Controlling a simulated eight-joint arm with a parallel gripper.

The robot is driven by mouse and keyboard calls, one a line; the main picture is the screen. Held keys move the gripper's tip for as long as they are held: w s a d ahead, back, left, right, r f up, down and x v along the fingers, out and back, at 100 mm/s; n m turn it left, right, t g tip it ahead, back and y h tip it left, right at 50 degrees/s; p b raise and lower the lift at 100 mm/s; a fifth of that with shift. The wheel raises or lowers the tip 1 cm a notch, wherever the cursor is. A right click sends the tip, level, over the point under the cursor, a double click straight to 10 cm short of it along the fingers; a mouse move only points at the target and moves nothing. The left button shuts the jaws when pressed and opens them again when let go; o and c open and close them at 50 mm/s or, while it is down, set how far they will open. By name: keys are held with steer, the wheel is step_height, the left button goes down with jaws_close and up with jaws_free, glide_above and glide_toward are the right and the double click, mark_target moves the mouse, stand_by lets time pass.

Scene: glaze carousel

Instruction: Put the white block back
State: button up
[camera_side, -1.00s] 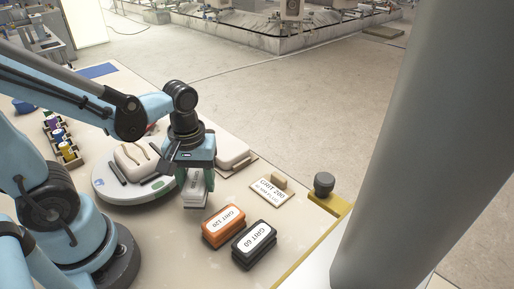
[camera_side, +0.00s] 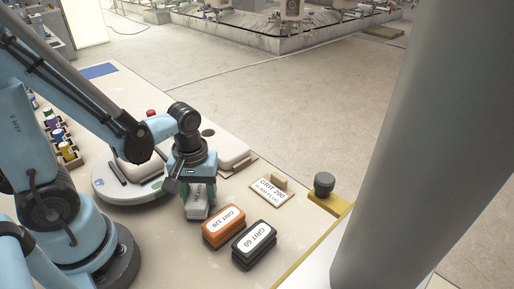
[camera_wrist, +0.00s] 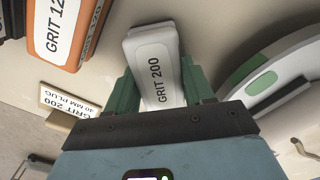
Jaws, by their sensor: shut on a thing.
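The white block (camera_side: 197,208), labelled GRIT 200 in the wrist view (camera_wrist: 154,68), is between the green fingers of my gripper (camera_side: 201,194). The gripper, also in the wrist view (camera_wrist: 158,84), is shut on it. The block hangs upright just left of the orange GRIT 120 block (camera_side: 224,226); I cannot tell whether its bottom touches the table. A GRIT 200 placard (camera_side: 271,189) with a tan peg or stand lies on the table to the right of the gripper; it also shows in the wrist view (camera_wrist: 70,101).
The black GRIT 60 block (camera_side: 254,245) stands beside the orange one. A round turntable (camera_side: 118,190) is close on the left, with a pale rounded block (camera_side: 232,152) behind the gripper. A dark knob (camera_side: 324,184) stands on the table's yellow right edge. Bare table surrounds the placard.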

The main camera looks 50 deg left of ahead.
mark_target(198, 191)
steer(key=o, duration=1)
steer(key=shift+r, duration=6)
steer(key=w+m+t, duration=0.1)
steer(key=m+t, duration=0.1)
steer(key=m, duration=0.1)
steer(key=w+m+t, duration=0.2)
steer(key=m, duration=0.1)
steer(key=w+r+m+t, duration=0.1)
steer(key=w+m+t, duration=0.1)
steer(key=m+t, duration=0.1)
steer(key=shift+a, duration=0.15)
